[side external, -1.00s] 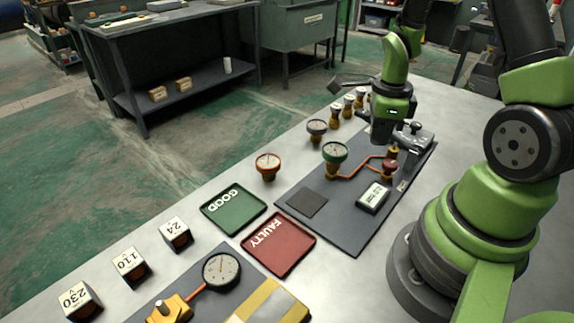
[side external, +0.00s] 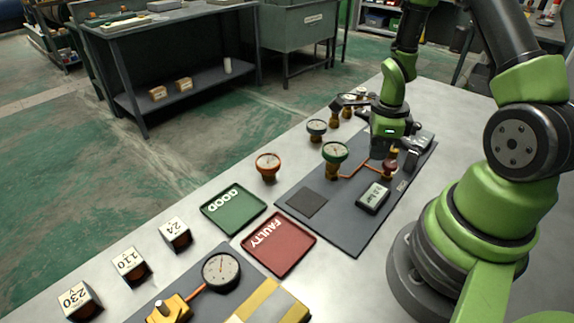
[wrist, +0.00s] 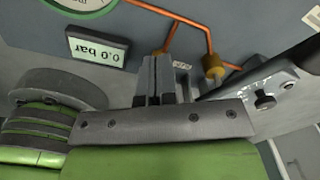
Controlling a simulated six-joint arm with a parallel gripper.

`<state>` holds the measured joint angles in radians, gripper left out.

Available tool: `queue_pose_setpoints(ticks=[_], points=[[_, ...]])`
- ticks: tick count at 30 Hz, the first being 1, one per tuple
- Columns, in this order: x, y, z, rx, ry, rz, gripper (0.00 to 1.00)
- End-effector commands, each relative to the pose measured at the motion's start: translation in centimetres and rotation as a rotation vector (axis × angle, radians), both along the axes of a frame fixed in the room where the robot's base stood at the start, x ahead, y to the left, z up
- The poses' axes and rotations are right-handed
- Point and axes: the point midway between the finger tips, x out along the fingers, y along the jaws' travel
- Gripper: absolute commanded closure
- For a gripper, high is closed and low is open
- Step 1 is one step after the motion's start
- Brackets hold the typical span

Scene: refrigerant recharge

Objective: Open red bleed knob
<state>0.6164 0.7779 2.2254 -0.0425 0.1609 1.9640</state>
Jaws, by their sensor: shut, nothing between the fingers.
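The red bleed knob (side external: 389,168) stands on the dark panel at the right end of the copper pipe in the side view. My gripper (side external: 381,154) points down just behind and above it. In the wrist view the shut, empty fingers (wrist: 158,80) cover the place where a copper pipe ends, so the knob is not clearly visible there. I cannot tell whether the fingers touch the knob. The pressure display (side external: 373,197) reads 0.0 bar, and it also shows in the wrist view (wrist: 97,50).
A green-rimmed gauge (side external: 335,152) stands on the panel (side external: 345,232) left of the knob. A dark clamp-like fitting (wrist: 268,95) is close to the right of the fingers. A brass fitting (wrist: 213,66) is nearby. Green (side external: 233,208) and red (side external: 279,243) trays lie left of the panel.

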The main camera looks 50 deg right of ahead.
Motion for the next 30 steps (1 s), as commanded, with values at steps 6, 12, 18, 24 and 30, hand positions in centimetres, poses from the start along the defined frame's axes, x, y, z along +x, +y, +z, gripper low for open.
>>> queue_pose_setpoints(ticks=[6,12,18,24,30], points=[[0.0,0.0,-1.5,0.0,0.0,0.003,1.0],[0.2,-0.1,-1.7,-0.003,-0.005,0.007,1.0],[0.2,-0.1,-1.7,-0.003,-0.005,0.01,1.0],[0.1,-0.1,-1.7,-0.004,-0.006,0.012,1.0],[0.0,-0.1,-1.7,-0.004,-0.006,0.013,1.0]])
